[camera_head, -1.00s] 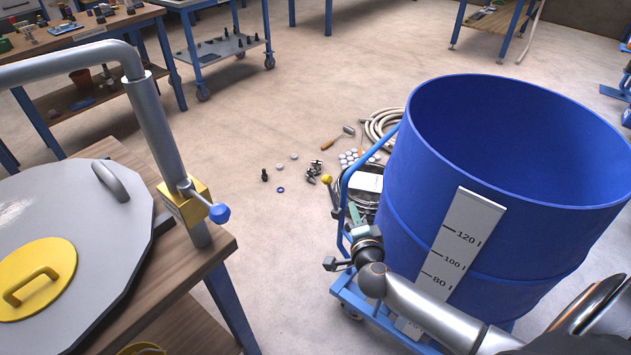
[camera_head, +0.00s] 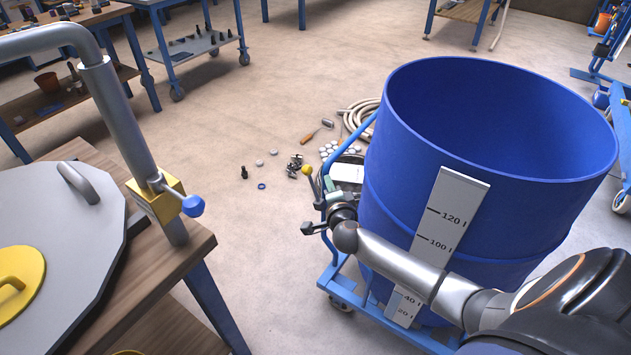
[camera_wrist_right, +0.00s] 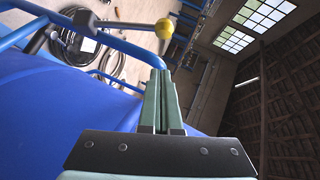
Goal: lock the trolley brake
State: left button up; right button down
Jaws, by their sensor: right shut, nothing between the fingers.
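The trolley (camera_head: 343,289) is a blue frame carrying a large blue drum. Its brake lever is a grey rod with a yellow knob (camera_head: 308,170), standing at the left side of the trolley, close to the blue handle bar. In the right wrist view the yellow knob (camera_wrist_right: 165,28) is just beyond the fingertips, with its rod running left to a dark pivot. My right gripper (camera_head: 329,183) is shut and empty, just right of the lever; its greenish fingers (camera_wrist_right: 161,78) point toward the knob. I cannot tell whether they touch the lever. My left gripper is out of view.
The blue drum (camera_head: 401,195) with a white scale strip (camera_head: 448,215) stands right beside my right arm. A wooden table (camera_head: 180,253) with a grey lid and clamp is at the left. Small parts and a coiled hose (camera_head: 358,115) lie on the floor behind.

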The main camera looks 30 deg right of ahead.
aim_at(313, 169)
jog(key=w+b, duration=0.1)
jog(key=w, duration=0.1)
jog(key=w+f+b, duration=0.1)
jog(key=w, duration=0.1)
jog(key=w+f, duration=0.1)
jog(key=w, duration=0.1)
jog(key=shift+a+b, duration=0.2)
jog(key=shift+b, duration=0.2)
